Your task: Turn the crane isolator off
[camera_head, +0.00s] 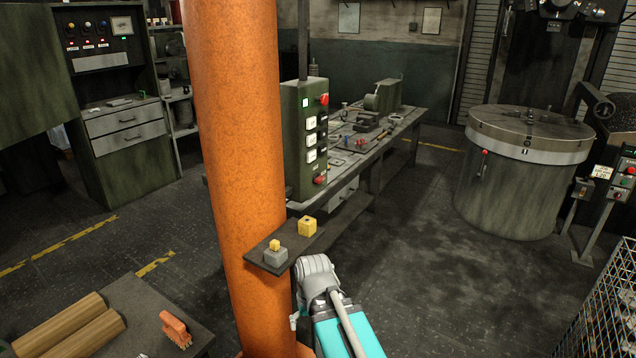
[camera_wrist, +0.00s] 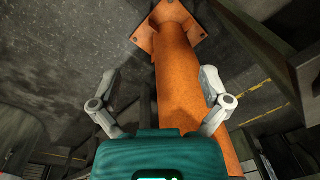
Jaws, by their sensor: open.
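No part is plainly labelled as the crane isolator. A green upright control box (camera_head: 292,140) stands just right of the orange crane column (camera_head: 240,130), with a red knob (camera_head: 323,99) near its top and a red knob (camera_head: 320,180) near its bottom. Its label text is too small to read. A dark shelf plate (camera_head: 283,262) by the column bears a grey block with a yellow top (camera_head: 276,254) and a yellow block (camera_head: 307,226). My gripper (camera_wrist: 160,75) is open and empty, its fingers spread with the column beyond them in the wrist view. Its fingertips are not clear in the head view.
A workbench (camera_head: 415,120) with tools runs behind the control box. A round machine table (camera_head: 530,130) stands at right, near a red-button stand (camera_head: 617,185). A wire basket (camera_head: 610,310) is at lower right. A table with an orange brush (camera_head: 175,328) is at lower left.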

